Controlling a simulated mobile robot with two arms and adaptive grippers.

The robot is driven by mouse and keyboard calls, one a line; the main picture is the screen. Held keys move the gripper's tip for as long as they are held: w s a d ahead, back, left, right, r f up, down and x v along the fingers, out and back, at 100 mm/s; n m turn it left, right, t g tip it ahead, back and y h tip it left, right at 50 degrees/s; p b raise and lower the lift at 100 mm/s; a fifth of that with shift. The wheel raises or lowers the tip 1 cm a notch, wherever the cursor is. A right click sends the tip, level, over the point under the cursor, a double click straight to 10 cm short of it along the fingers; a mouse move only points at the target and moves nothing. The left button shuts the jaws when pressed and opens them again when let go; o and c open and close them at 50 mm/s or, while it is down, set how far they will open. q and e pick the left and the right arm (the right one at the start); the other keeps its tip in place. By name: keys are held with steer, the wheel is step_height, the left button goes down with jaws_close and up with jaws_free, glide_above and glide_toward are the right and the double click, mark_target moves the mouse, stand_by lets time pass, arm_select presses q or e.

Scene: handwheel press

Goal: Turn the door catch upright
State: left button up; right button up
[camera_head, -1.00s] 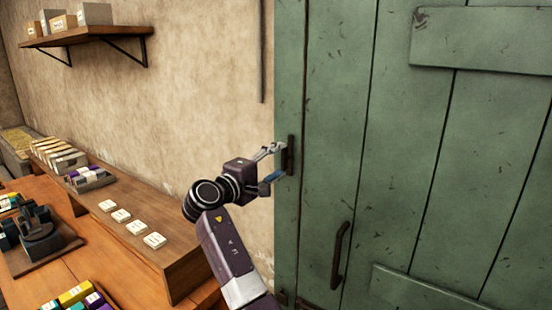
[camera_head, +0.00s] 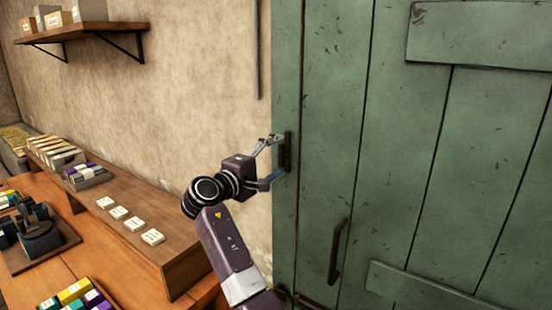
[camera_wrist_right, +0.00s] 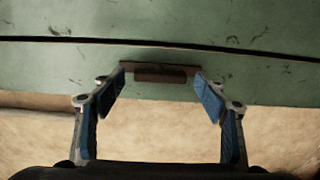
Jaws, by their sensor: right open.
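The door catch (camera_head: 288,151) is a small dark bar on a plate near the left edge of the green door (camera_head: 330,120). In the head view it stands upright, along the door edge. My right gripper (camera_head: 279,160) is open at the catch, one finger near its upper end and one near its lower end. In the right wrist view the catch (camera_wrist_right: 160,74) lies across the picture between the two open blue-padded fingertips (camera_wrist_right: 160,86). I cannot tell whether either finger touches it. My left gripper is not in view.
A dark pull handle (camera_head: 338,250) sits lower on the door. The plaster wall (camera_head: 190,110) is left of the door. A wooden bench (camera_head: 150,265) with small white boxes (camera_head: 128,220) stands at the left, below a wall shelf (camera_head: 90,33).

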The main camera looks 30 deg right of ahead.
steer(key=v, duration=1.2)
